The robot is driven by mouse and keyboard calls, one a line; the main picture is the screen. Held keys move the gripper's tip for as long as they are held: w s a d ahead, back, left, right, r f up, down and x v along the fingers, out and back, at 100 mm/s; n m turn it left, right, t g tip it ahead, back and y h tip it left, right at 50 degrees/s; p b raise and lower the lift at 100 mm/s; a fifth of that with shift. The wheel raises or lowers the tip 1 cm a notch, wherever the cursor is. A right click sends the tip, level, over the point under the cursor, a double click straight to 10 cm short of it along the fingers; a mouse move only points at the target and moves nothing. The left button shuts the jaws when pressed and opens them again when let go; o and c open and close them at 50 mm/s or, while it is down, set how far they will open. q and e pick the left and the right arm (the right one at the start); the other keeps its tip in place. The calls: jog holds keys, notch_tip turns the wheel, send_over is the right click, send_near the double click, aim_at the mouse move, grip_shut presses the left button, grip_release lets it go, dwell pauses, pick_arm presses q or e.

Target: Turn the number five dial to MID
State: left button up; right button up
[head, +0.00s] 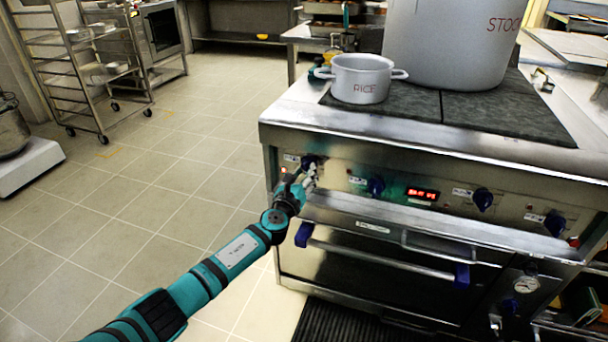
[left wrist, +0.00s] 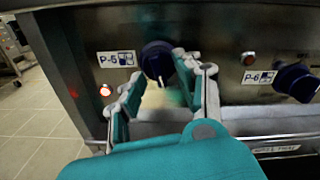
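The number five dial (left wrist: 157,60) is a dark blue knob on the steel front panel, right of the label P-5 (left wrist: 116,58) in the left wrist view. In the head view the dial (head: 311,161) is at the panel's left end, partly hidden by my gripper. My left gripper (left wrist: 168,76) has its fingers apart, with the dial's lower part between or just beyond the tips; I cannot tell whether they touch it. In the head view the left gripper (head: 303,181) is in front of the panel. The dial's exact setting is unclear. My right gripper is out of view.
The P-6 dial (left wrist: 297,80) is to the right, and more dials (head: 483,199) follow along the panel. A red display (head: 423,194) is lit. An oven handle (head: 380,259) juts out below. The RICE pot (head: 363,79) stands on the stove top.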

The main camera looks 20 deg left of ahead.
pick_arm(q)
jog(key=shift+s, duration=0.1)
jog(key=s, duration=1.1)
jog(key=shift+s+a, duration=0.2)
jog(key=shift+s, duration=0.2)
